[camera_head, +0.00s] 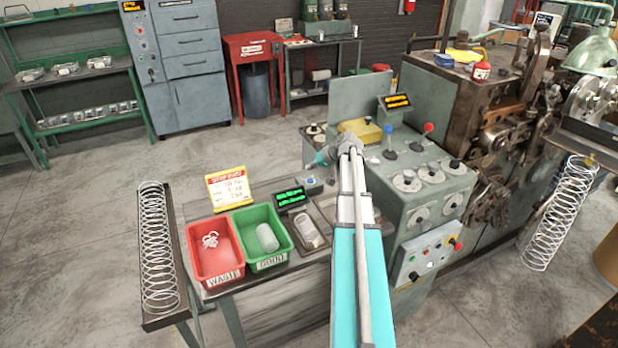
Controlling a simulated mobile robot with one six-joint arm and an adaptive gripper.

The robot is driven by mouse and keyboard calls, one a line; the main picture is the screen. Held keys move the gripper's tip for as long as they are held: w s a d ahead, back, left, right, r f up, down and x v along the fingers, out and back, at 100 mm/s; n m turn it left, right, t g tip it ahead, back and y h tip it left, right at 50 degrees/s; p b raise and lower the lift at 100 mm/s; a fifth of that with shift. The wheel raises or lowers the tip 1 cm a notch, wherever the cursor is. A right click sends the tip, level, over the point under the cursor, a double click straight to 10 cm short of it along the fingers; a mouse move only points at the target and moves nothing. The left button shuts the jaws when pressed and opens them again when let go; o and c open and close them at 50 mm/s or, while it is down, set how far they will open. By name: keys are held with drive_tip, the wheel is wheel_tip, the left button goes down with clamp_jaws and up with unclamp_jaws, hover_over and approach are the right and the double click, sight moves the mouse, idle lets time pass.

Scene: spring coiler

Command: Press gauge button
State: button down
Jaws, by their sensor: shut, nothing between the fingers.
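The gauge looks to be the small grey box (309,187) on the bench, with a small blue button (311,181) on its top. My gripper (312,166) is at the end of my teal arm, small and dark in the picture. It is shut and empty, and points down-left just above and behind the blue button. I cannot tell whether it touches the box. A small display with green digits (290,197) stands left of the box. A short coil spring (307,229) lies in a tray in front of the display.
A red WASTE bin (194,264) and a green GOOD bin (240,222) with a spring stand left of the display. A yellow card (228,188) stands behind them. The coiler's panel with knobs and levers (428,180) rises close on the right of my arm.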

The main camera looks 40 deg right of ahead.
drive_tip(key=shift+r+p, duration=0.9)
drive_tip(key=shift+r, duration=0.25)
